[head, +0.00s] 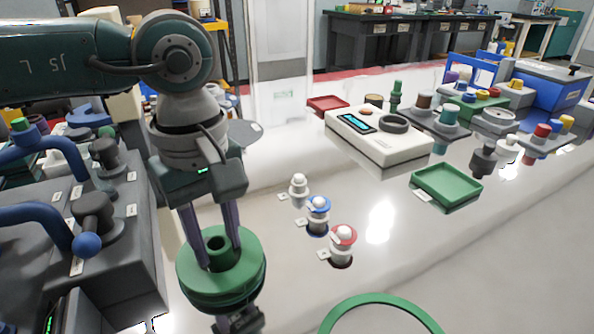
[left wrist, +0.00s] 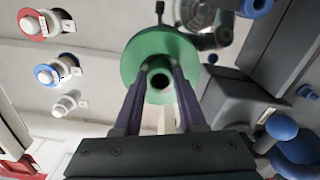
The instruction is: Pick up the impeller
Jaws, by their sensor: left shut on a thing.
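The impeller (head: 222,278) is a green round disc with a raised hollow hub, at the lower left of the head view. My left gripper (head: 220,258) comes down from above, and its two purple-grey fingers are shut on the hub, one on each side. The left wrist view shows the green disc (left wrist: 150,47) beyond the fingertips (left wrist: 160,76), with the hub's dark bore facing the camera. The impeller looks roughly level. A dark part shows just below it, and I cannot tell whether they touch. My right gripper is not in view.
A grey fixture with blue pipes (head: 110,225) stands close on the left. Valve-like pieces with white (head: 299,187), blue (head: 318,212) and red (head: 342,240) collars stand to the right. A green tray (head: 447,184), a white instrument (head: 375,138) and a green ring (head: 345,308) lie further right.

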